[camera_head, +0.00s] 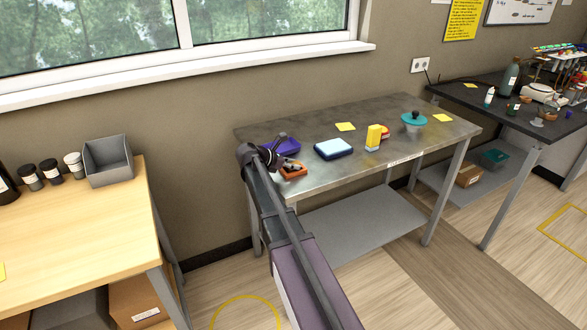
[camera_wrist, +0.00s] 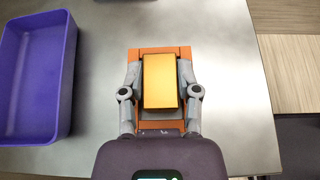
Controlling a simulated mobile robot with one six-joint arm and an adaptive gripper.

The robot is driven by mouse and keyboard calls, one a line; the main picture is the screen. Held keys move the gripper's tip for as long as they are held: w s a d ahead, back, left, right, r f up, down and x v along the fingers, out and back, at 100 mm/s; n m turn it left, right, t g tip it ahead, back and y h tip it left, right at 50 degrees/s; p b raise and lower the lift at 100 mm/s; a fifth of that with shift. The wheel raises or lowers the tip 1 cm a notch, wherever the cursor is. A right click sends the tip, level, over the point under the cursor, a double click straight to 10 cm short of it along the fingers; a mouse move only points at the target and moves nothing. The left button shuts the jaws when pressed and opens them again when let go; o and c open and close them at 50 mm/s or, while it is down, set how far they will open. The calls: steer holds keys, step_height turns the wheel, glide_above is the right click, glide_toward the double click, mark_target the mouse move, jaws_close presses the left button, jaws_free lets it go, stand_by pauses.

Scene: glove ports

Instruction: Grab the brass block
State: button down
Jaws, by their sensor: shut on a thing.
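The brass block (camera_wrist: 160,82) is a golden-yellow block between the two grey fingers of my gripper (camera_wrist: 160,68) in the wrist view. My gripper is shut on it, one finger on each long side. An orange tray (camera_wrist: 160,51) lies right beneath the block; I cannot tell whether the block still touches it. In the head view my gripper (camera_head: 290,163) is at the left front part of the metal table, over the orange tray (camera_head: 295,173). The block cannot be made out there.
A purple bin (camera_wrist: 38,75) stands left of my gripper. The table edge is close to the right of the tray in the wrist view.

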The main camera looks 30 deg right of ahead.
steer(key=shift+r, duration=0.1)
stand_by(0.3)
step_height(320, 180, up, 4)
steer(key=p, duration=0.3)
steer(key=shift+f+p, duration=0.25)
steer(key=shift+p, duration=0.15)
steer(key=s+d+r+p, duration=0.1)
steer(key=s+d, duration=0.9)
steer(key=s, duration=0.2)
steer(key=shift+s+r, duration=0.15)
steer(key=shift+d, duration=0.15)
